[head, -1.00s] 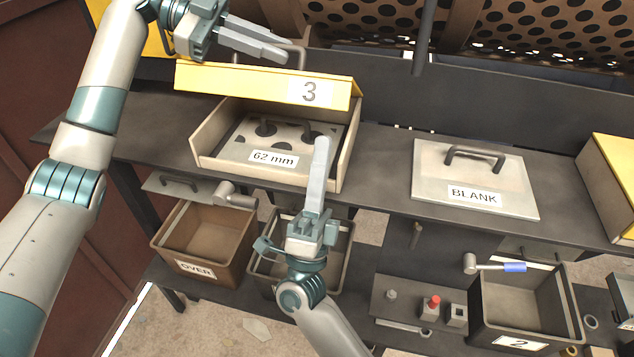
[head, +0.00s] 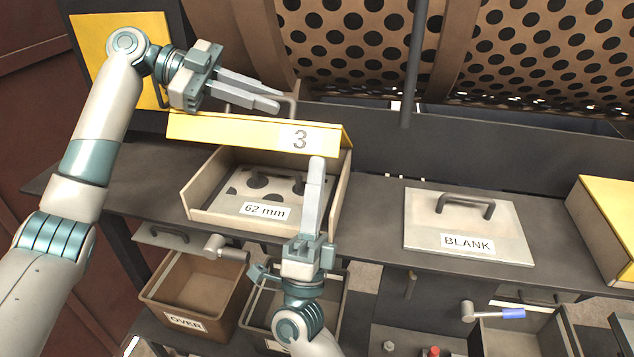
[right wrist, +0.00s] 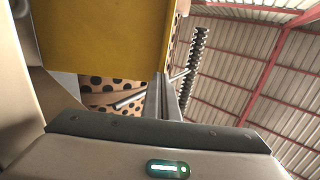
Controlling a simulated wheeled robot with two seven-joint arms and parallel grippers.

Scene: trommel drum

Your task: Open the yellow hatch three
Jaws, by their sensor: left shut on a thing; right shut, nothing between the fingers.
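The yellow hatch (head: 240,130) marked 3 is raised above its open box (head: 200,203), which holds a plate labelled 62 mm (head: 290,205). My left gripper (head: 278,96) is at the hatch's handle (head: 292,108) behind the yellow face, shut on it; the fingers partly hide the handle. My right gripper (head: 317,160) is shut and empty, fingers pointing up in front of the box. Its tips overlap the lower edge of the hatch near the right end; contact is unclear. In the right wrist view, a yellow panel (right wrist: 100,35) stands beside the shut fingers (right wrist: 165,98).
A plate labelled BLANK (head: 425,225) lies on the dark bench (head: 375,205) to the right. Another yellow-topped box (head: 605,210) is at the right edge. The perforated drum (head: 355,50) is behind. Bins, one labelled OVER (head: 165,290), stand below.

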